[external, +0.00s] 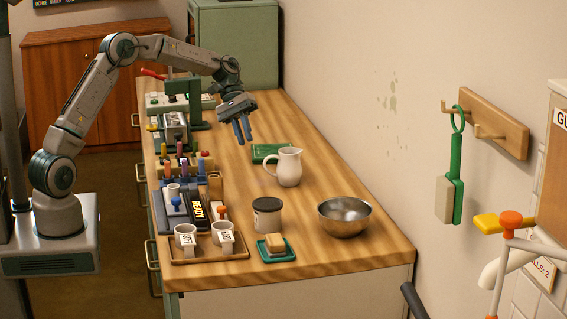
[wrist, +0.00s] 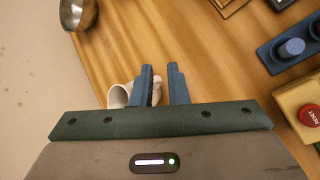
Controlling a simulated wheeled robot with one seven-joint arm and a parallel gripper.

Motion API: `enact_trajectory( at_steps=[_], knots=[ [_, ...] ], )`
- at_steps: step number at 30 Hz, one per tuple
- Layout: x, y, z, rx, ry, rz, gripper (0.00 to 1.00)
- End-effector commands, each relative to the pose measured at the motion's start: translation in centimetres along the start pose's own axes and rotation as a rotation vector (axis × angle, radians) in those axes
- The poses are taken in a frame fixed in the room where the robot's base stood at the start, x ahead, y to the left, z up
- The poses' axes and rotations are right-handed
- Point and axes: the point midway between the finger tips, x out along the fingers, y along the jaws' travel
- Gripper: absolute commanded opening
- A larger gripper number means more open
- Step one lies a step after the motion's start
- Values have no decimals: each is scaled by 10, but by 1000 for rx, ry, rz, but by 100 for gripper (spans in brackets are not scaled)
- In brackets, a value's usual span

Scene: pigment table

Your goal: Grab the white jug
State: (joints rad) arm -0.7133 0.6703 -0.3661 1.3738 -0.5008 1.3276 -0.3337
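The white jug (external: 289,168) stands upright on the wooden table, right of the middle, with its handle towards the left. My gripper (external: 243,142) is above the table, to the left of the jug and higher, apart from it. Its two blue fingers point down. In the wrist view my gripper (wrist: 160,67) has a gap between its fingers and holds nothing. The jug (wrist: 120,96) shows there behind the left finger and is partly hidden by the finger and the gripper body.
Racks and pigment tools (external: 181,165) line the left side. The wall bounds the right; the table's far right is clear.

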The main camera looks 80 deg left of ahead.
Motion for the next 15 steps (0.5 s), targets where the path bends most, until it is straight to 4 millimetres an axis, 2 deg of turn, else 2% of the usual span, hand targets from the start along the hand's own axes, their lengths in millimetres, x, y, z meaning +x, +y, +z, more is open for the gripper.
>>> enact_trajectory(
  at_steps=[1, 6, 11, 15],
  knots=[
    [-4, -6, -19, -37, -19, 46, 14],
    [-18, -18, -58, -123, -68, 167, 14],
    [-25, -24, -74, -156, -88, 221, 14],
    [-12, -22, -75, -162, -95, 228, 14]
  ],
)
